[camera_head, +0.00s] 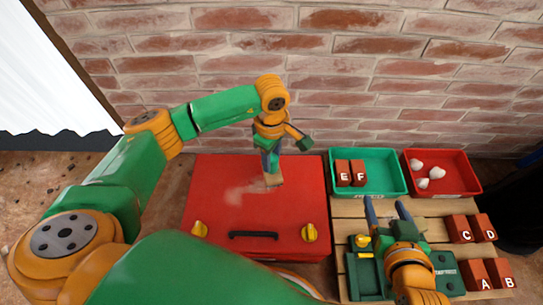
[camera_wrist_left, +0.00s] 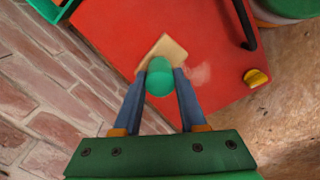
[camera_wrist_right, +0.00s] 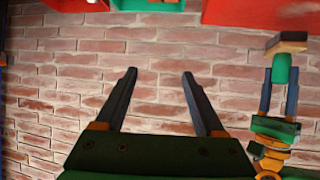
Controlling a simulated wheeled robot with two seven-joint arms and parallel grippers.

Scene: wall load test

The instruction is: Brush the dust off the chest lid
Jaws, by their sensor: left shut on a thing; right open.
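The red chest lid (camera_head: 215,225) lies flat with a dark handle (camera_head: 254,234) and two yellow latches along its front. A pale dust patch (camera_head: 236,193) is on the lid's middle; it also shows in the left wrist view (camera_wrist_left: 201,73). My left gripper (camera_head: 271,158) is shut on the green handle of a brush (camera_head: 274,180), whose tan block is at the lid, right of the dust. I cannot tell whether it touches. The brush shows in the right wrist view (camera_wrist_right: 287,42). My right gripper (camera_head: 386,207) is open and empty, right of the chest.
A green tray (camera_head: 396,183) holds blocks E and F; a red tray (camera_head: 472,183) holds white lumps. Blocks C, D, A and B sit on the slatted table (camera_head: 432,208) at right. A dark green fixture (camera_head: 365,280) is near my right gripper. A brick wall (camera_head: 330,95) stands behind.

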